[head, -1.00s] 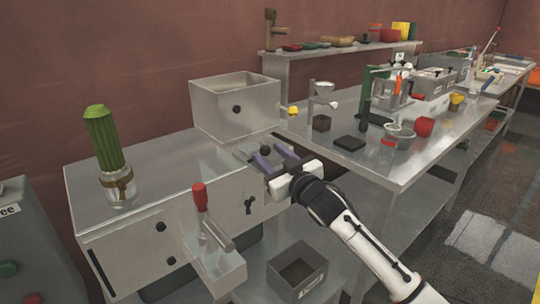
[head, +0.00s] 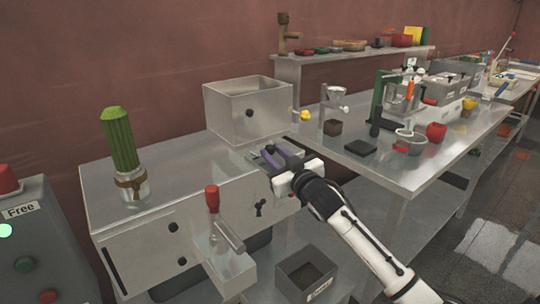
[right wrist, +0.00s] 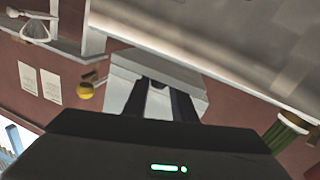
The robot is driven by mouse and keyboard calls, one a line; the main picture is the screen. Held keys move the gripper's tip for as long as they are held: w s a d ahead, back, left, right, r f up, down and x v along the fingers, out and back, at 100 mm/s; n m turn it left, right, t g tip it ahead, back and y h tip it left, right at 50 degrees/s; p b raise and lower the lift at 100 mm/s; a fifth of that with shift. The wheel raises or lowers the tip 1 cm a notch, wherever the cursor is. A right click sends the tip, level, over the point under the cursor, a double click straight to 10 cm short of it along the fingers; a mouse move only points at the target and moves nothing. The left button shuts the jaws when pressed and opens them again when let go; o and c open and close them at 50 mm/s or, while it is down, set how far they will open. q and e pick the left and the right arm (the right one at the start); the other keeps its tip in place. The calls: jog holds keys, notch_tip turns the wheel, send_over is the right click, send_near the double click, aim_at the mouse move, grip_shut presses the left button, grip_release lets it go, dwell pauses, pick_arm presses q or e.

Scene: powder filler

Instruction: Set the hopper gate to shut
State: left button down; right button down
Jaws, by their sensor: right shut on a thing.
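The hopper (head: 240,112) is an open steel box on top of the machine cabinet (head: 150,215). It also shows in the right wrist view (right wrist: 185,72). My right gripper (head: 268,154) is at the hopper's front base. Its purple fingers are shut on a small dark knob, apparently the hopper gate's handle (head: 270,148), which they largely hide. A flat metal plate lies beside the fingers under the hopper. How far the gate is open cannot be told. In the right wrist view the fingers (right wrist: 158,98) point at the hopper. My left gripper is not in view.
A red-handled lever (head: 212,200) stands at the cabinet's front, left of my arm. A jar with a green top (head: 122,150) stands on the cabinet. An open dark bin (head: 305,275) sits below. A steel table (head: 390,165) with several items is at right.

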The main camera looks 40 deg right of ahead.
jog(key=c, duration=1.5)
grip_release()
jog(key=shift+w, duration=0.2)
jog(key=shift+o, duration=0.2)
jog(key=shift+s, duration=0.1)
jog(key=s+a, duration=0.2)
jog(key=s, duration=0.8)
jog(key=shift+b, duration=0.4)
